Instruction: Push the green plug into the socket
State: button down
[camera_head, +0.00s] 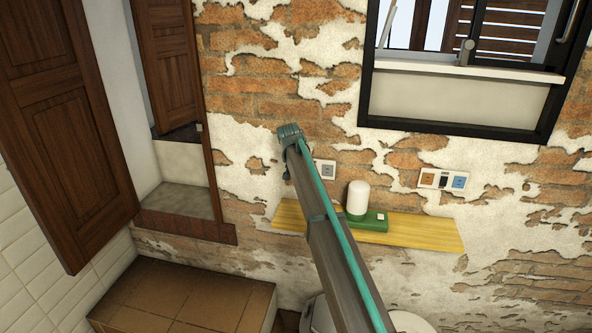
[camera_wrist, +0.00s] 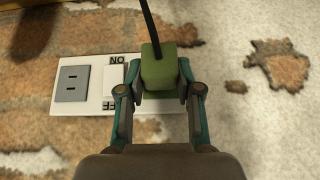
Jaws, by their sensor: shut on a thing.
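The green plug (camera_wrist: 158,66) is in my gripper (camera_wrist: 158,80), with a finger pressed against each side. A black cable (camera_wrist: 150,22) runs up from it. In the wrist view the plug lies over the right end of a white wall plate (camera_wrist: 90,107). That end of the plate is mostly hidden, with a green area showing around the plug. I cannot tell whether the plug touches the plate or is seated. The plate also shows partly behind my arm in the head view (camera_head: 328,170).
A grey socket (camera_wrist: 72,83) and a white ON/OFF switch (camera_wrist: 113,80) sit left of the plug. In the head view, a yellow shelf (camera_head: 430,233) carries a white lamp (camera_head: 357,197) on a green base. Another wall plate (camera_head: 443,180) is to the right, below the window.

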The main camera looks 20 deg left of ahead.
jog(key=shift+w+a, duration=0.1)
jog(key=shift+w, duration=0.5)
dwell(0.3)
jog(key=c, duration=0.7)
grip_release()
jog(key=shift+r, duration=0.1)
jog(key=v, duration=1.2)
